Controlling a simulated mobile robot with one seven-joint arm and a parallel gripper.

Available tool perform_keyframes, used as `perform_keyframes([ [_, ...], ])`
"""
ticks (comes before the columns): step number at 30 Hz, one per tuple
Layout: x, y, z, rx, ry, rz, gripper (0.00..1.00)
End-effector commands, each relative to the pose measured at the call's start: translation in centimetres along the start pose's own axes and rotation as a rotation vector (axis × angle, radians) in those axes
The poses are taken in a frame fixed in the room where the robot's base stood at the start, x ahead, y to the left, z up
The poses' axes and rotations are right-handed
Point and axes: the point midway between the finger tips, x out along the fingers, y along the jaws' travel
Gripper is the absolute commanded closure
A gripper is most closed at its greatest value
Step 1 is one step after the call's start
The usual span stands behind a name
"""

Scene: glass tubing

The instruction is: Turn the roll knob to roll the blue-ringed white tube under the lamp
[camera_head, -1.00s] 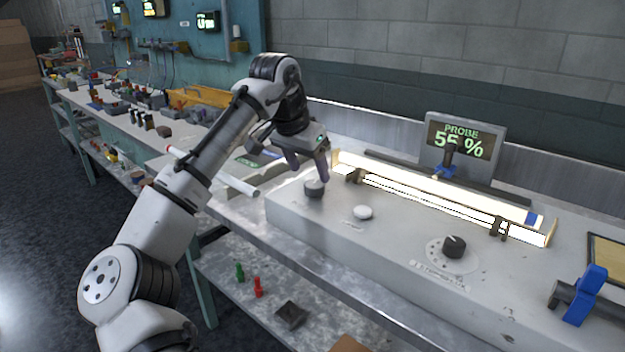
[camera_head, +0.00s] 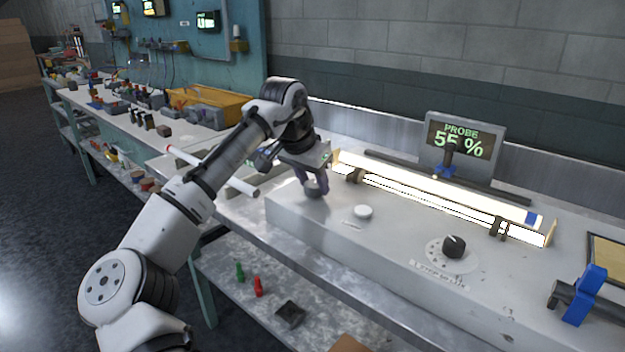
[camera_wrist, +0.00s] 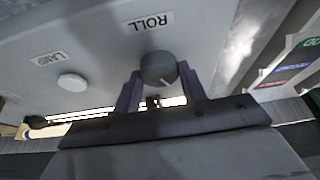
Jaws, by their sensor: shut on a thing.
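The roll knob (camera_wrist: 158,69) is a dark round knob with a pale mark line, beside the ROLL label in the wrist view. In the head view the knob (camera_head: 313,190) sits at the left end of the grey console. My gripper (camera_head: 312,187) is down over it, with its fingers shut on its two sides; the wrist view shows the gripper (camera_wrist: 160,88) with a finger on each side. The white tube (camera_head: 450,207) lies in clips along the bright lamp (camera_head: 440,193). A blue band (camera_head: 532,218) shows near its right end.
A white lamp button (camera_head: 362,212) and a dial knob (camera_head: 453,246) stand on the console to the right. A probe display (camera_head: 466,145) reads 55 %. A blue clamp-like part (camera_head: 587,293) is at far right. A loose white tube (camera_head: 215,172) lies at left.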

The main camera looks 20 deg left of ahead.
Motion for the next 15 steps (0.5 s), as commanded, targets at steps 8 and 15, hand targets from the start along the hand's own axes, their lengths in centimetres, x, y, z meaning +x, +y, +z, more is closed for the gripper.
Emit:
perform_keyframes([
  [8, 0.05, 0.26, -0.11, -0.106, 0.000, -0.040, 0.82],
  [15, 0.01, 0.34, -0.12, -0.317, -0.002, -0.129, 0.82],
])
